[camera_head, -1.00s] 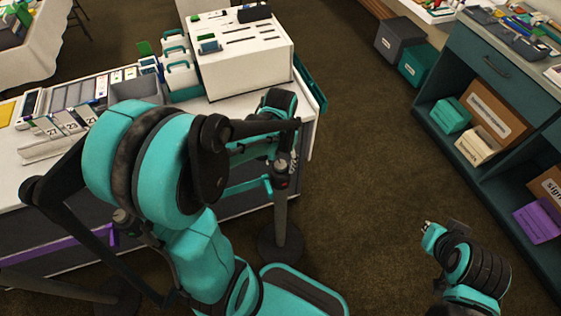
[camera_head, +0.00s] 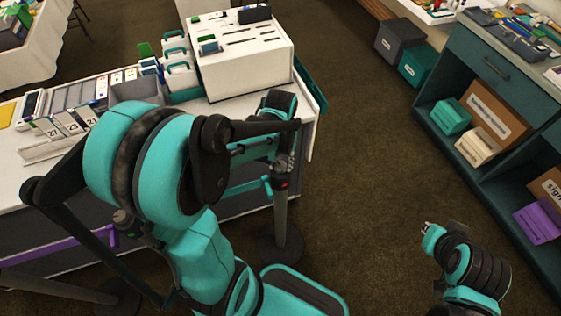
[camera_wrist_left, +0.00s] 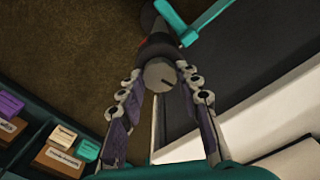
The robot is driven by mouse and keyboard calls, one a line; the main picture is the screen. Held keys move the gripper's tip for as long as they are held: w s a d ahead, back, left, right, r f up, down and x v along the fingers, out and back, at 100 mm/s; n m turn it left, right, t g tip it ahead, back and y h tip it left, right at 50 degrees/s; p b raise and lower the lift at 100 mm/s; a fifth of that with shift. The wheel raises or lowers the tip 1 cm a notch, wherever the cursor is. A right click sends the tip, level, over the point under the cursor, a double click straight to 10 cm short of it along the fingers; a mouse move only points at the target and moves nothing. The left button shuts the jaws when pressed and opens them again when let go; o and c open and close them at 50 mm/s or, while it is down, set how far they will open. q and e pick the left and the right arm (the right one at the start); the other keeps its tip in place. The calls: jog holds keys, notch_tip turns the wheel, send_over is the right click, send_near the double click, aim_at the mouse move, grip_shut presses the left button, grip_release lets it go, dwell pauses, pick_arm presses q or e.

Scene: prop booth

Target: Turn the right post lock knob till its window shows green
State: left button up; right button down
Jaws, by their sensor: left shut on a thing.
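The right post (camera_head: 280,215) stands upright in front of the counter's right end, with a red patch (camera_head: 283,184) near its top. Its round grey knob (camera_wrist_left: 159,75) faces the left wrist camera and has a short dark slot mark. My left gripper (camera_wrist_left: 160,82) is shut on the knob, one finger at each side; it also shows above the post in the head view (camera_head: 288,158). I cannot make out any green in the lock window. My right gripper (camera_head: 428,228) is away over the floor at lower right, apart from the post; its jaw opening is unclear.
A teal strip (camera_head: 246,188) runs left from the post top, close to my gripper. The white counter (camera_head: 240,108) stands behind, bearing a white slotted box (camera_head: 245,70). A dark teal shelf unit (camera_head: 478,75) is at right. Brown carpet between is clear.

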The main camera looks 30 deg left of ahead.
aim_at(281, 165)
pick_arm(q)
jog(key=n, duration=1.4)
dwell(0.5)
jog(key=o, duration=1.2)
jog(key=shift+c, duration=0.2)
notch_tip(281, 165, up, 12)
